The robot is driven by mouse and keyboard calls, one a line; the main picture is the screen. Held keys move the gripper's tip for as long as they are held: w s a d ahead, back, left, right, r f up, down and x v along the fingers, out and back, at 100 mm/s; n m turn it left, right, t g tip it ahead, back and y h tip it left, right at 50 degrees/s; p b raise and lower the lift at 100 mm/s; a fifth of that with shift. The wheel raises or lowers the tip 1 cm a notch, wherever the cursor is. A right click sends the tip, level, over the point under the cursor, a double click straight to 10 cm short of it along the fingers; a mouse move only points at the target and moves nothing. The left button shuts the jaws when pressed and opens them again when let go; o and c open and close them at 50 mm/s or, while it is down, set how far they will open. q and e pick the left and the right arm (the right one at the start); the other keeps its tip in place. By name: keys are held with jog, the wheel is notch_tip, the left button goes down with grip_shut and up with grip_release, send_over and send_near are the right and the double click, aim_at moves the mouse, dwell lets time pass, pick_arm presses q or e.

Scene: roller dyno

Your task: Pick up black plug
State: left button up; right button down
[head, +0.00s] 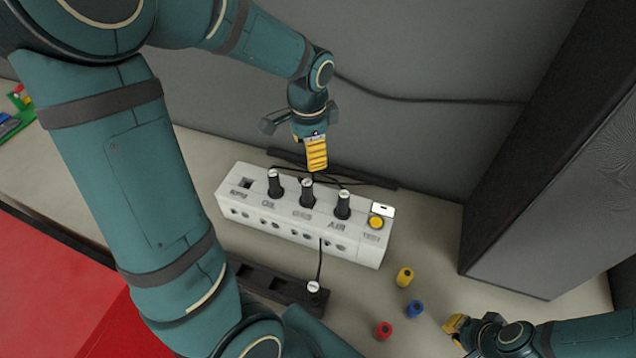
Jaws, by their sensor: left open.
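Three black plugs stand upright in the white box (300,228), at its left (274,184), middle (307,194) and right (343,205) sockets. Another dark plug with a pale round top (314,288) sits at the black strip in front of the box, with a thin cable running up from it. My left gripper (316,156) is open, pointing down behind and above the middle plug; its yellow pad faces the camera and hides the far finger. It seems to hold nothing. My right gripper (458,327) is low at the right, its fingers partly hidden.
Yellow (404,277), blue (414,309) and red (384,330) small cylinders stand on the table right of the black strip (265,280). A yellow button (376,222) is on the box's right end. A large dark panel (560,190) stands at the right. Cables run behind the box.

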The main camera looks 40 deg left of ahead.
aim_at(307, 192)
pick_arm(q)
jog(key=f, duration=0.8)
jog(key=shift+s+b, duration=0.2)
jog(key=shift+b, duration=0.1)
jog(key=shift+s+f, duration=0.25)
jog(key=shift+f, duration=1.15)
jog(key=shift+s+f, duration=0.2)
jog(key=shift+f, duration=1.15)
grip_shut()
